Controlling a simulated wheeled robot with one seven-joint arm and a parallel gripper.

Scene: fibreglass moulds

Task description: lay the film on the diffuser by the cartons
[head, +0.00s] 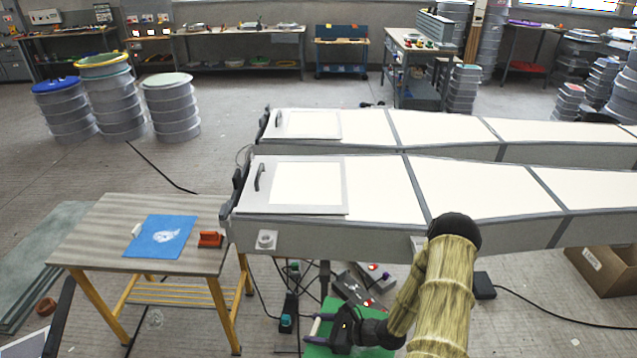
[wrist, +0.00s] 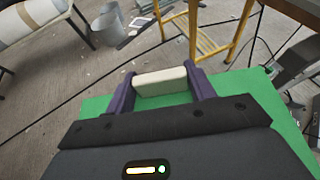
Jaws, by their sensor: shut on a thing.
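My gripper (head: 322,326) is low at the bottom of the head view, in front of the near light table. In the wrist view my gripper (wrist: 160,86) has its two purple fingers shut on a cream block (wrist: 160,80). A green film (wrist: 245,88) spreads flat under the block and fingers and seems to hang from it; my gripper hides part of it. The film also shows in the head view (head: 352,340). White diffuser panels (head: 375,188) top the near light table. A brown carton (head: 610,268) stands on the floor at the right, by that table.
A framed lid with a black handle (head: 300,184) lies at the near light table's left end. A second light table (head: 440,127) stands behind. A small table (head: 105,235) at left bears a blue sheet (head: 160,237) and a red tool (head: 210,239). Cables cross the floor.

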